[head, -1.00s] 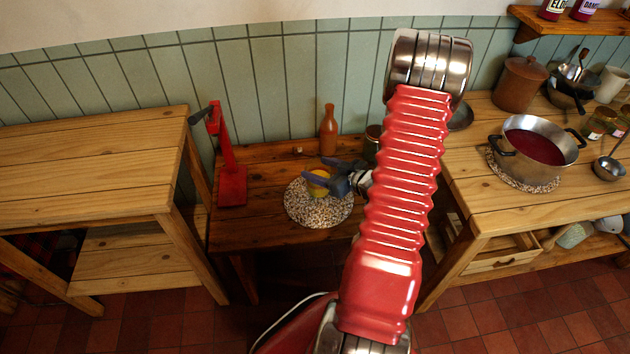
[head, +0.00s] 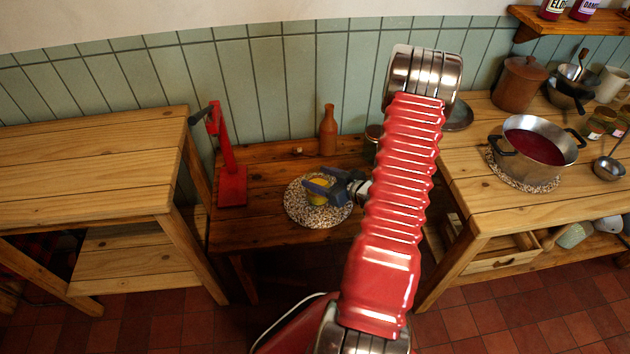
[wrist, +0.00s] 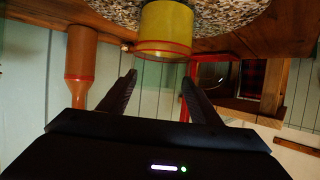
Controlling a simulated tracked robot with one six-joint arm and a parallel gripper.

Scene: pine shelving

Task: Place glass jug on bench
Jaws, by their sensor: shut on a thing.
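The glass jug (head: 317,186) has yellow contents and sits at the round speckled mat (head: 305,213) on the low dark bench (head: 265,231). In the upside-down wrist view, the jug (wrist: 165,30) is upright with its base towards the mat; its upper part looks clear and hard to make out. My gripper (head: 322,183) reaches in from the right, its dark fingers around the jug's upper part. In the wrist view my gripper (wrist: 159,78) has one finger on each side of the jug. I cannot tell if the base touches the mat.
A red scale-like stand (head: 231,180) is left of the mat, an orange bottle (head: 328,130) behind it. The higher right counter (head: 500,215) holds a pot of red liquid (head: 535,148). The left table (head: 90,150) is bare on top.

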